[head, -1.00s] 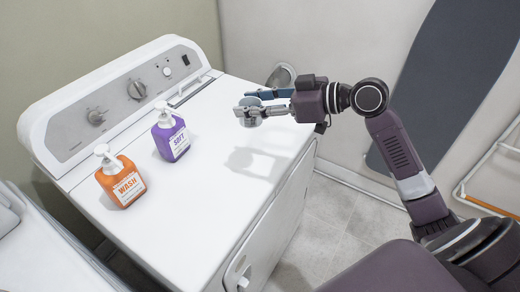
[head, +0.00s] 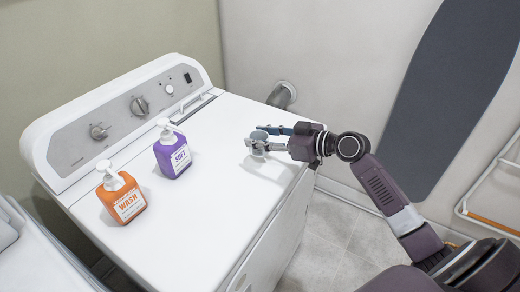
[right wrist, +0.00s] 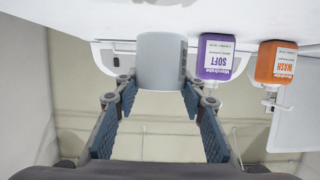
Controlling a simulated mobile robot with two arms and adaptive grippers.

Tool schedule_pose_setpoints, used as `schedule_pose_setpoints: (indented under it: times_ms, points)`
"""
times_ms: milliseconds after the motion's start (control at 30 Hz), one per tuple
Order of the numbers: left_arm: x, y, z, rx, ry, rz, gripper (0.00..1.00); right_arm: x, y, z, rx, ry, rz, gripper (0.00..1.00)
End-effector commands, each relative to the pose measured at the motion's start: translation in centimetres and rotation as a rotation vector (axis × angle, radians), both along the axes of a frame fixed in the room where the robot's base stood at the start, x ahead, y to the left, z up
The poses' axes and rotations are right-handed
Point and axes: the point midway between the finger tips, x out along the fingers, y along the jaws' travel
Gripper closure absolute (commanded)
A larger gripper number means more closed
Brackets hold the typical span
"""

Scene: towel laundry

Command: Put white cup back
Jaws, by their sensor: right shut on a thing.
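The white cup (head: 258,136) looks pale grey and is small in the head view, near the far right end of the washer-like machine's white top. My right gripper (head: 264,141) comes in from the right and is shut on the cup. In the right wrist view the cup (right wrist: 161,62) sits between the two blue-padded fingers of the gripper (right wrist: 161,88). The cup is at or just above the white top; I cannot tell if it touches. My left gripper is not in view.
The white machine top (head: 215,205) is clear in front of the cup. A purple SOFT bottle (head: 173,155) and an orange WASH bottle (head: 122,198) stand to the left, before the raised control panel (head: 125,115). A grey wall pipe (head: 282,96) is behind the gripper.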

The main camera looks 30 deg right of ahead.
Motion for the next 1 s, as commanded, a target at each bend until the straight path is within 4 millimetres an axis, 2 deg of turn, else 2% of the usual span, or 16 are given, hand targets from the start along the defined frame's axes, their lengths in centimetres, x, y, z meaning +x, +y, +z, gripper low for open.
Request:
schedule_pose_setpoints:
  times_ms: [167, 433, 867, 900, 1000]
  points:
    - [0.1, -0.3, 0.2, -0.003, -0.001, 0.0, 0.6, 0.0, 0.0, -1.5, 0.002, 0.001, 0.0, 0.8]
    - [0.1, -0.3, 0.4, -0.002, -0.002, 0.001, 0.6, 0.0, 0.0, -5.2, 0.002, 0.001, 0.0, 0.8]
    - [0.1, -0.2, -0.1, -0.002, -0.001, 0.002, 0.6, 0.0, 0.0, -5.8, -0.001, 0.0, 0.001, 0.8]
    - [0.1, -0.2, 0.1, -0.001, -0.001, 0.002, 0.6, 0.0, 0.0, -5.6, -0.001, 0.0, 0.001, 0.58]
    - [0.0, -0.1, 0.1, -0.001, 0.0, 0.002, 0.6, 0.0, 0.0, -5.6, -0.001, 0.0, 0.001, 0.47]
